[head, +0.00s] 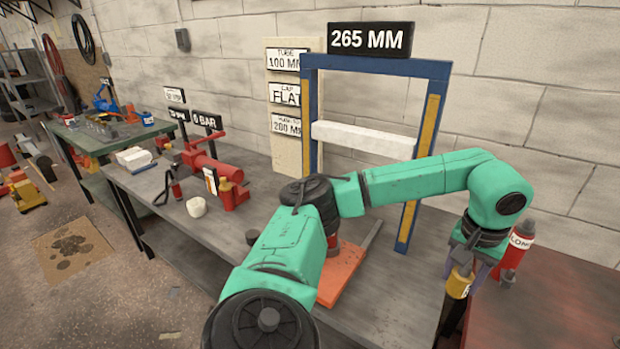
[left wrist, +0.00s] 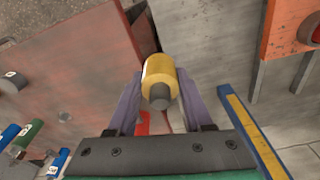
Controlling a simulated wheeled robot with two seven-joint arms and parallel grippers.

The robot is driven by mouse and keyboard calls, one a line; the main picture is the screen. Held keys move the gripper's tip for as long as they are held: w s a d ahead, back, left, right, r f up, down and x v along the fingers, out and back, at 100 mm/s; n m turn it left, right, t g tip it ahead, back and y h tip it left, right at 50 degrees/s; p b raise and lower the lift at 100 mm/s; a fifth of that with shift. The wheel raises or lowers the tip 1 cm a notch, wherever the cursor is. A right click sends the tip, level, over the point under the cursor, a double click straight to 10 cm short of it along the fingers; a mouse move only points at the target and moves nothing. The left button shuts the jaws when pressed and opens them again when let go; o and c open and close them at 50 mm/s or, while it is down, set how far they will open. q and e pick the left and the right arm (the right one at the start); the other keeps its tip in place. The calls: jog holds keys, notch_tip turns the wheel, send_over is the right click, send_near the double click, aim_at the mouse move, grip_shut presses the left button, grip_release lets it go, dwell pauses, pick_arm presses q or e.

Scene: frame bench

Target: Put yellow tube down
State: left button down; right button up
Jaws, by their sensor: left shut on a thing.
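The yellow tube (head: 459,283) is held by my left gripper (head: 463,266) at the right end of the grey bench, by the edge of the red-brown surface. In the left wrist view the purple fingers of this gripper (left wrist: 159,92) are shut on the yellow tube (left wrist: 160,68), one on each side, with its dark end facing the camera. The tube appears above the gap between the red-brown surface and the grey bench. I cannot tell whether its far end touches anything. My right gripper is not in view.
The red-brown surface (head: 555,315) has a red cylinder labelled LONG (head: 518,245) near its back. Green and blue tubes (left wrist: 28,135) lie or stand at its side. The blue frame (head: 312,110) and an orange plate (head: 345,275) stand on the grey bench (head: 180,215).

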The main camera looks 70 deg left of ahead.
pick_arm(q)
jog(key=a+r+n+b, duration=0.2)
jog(key=a+b, duration=0.1)
jog(key=a, duration=0.1)
jog(key=b, duration=0.5)
send_over(417, 317)
notch_tip(417, 317, down, 7)
jog(key=f+b, duration=0.1)
jog(key=f, duration=1)
jog(key=shift+s+d+b, duration=0.15)
jog(key=shift+s+b, duration=0.05)
jog(key=shift+b, duration=0.15)
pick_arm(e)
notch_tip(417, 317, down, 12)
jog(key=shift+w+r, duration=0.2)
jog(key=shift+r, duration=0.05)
pick_arm(q)
jog(key=shift+f, duration=0.1)
jog(key=c, duration=0.7)
grip_release()
jog(key=shift+f, duration=0.1)
jog(key=o, duration=0.4)
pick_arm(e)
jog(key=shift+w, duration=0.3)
